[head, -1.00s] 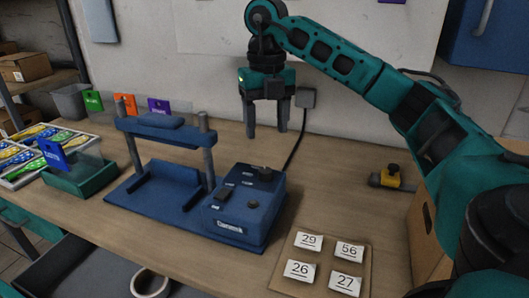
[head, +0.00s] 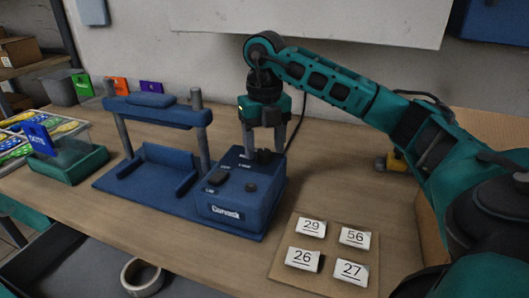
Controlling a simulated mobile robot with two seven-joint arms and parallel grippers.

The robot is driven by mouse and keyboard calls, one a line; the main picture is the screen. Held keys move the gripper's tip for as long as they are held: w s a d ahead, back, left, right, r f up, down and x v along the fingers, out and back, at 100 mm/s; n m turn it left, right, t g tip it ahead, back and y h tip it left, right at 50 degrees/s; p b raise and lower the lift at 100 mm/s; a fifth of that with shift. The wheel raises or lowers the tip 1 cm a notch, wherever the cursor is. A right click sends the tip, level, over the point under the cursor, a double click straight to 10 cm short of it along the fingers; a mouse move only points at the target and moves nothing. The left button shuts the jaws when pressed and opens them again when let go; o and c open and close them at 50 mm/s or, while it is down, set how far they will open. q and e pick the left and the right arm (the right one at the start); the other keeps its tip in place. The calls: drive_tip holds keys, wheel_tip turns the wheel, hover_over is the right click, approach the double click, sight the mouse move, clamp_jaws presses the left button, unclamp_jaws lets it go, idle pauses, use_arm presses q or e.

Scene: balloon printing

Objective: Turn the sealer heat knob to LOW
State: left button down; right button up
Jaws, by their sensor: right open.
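The blue heat sealer (head: 239,208) stands on the bench, with its press frame (head: 156,112) on the left and its control box on the right. A larger dark knob (head: 263,156) sits at the back of the box's sloped top. A smaller round knob (head: 250,187) and a dark switch (head: 218,176) sit in front of it. The small labels are too blurred to read for sure. My right gripper (head: 265,152) points down, its open fingers at the back knob, one on each side. Contact cannot be told. My left gripper is not in view.
A board with number cards (head: 312,228) lies right of the sealer. A green tray (head: 70,165) and colored packs stand at the left. A tape roll (head: 142,276) lies in the dark drawer below.

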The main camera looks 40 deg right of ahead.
drive_tip(key=shift+f, duration=0.65)
drive_tip(key=c, duration=1)
drive_tip(key=shift+c, duration=0.2)
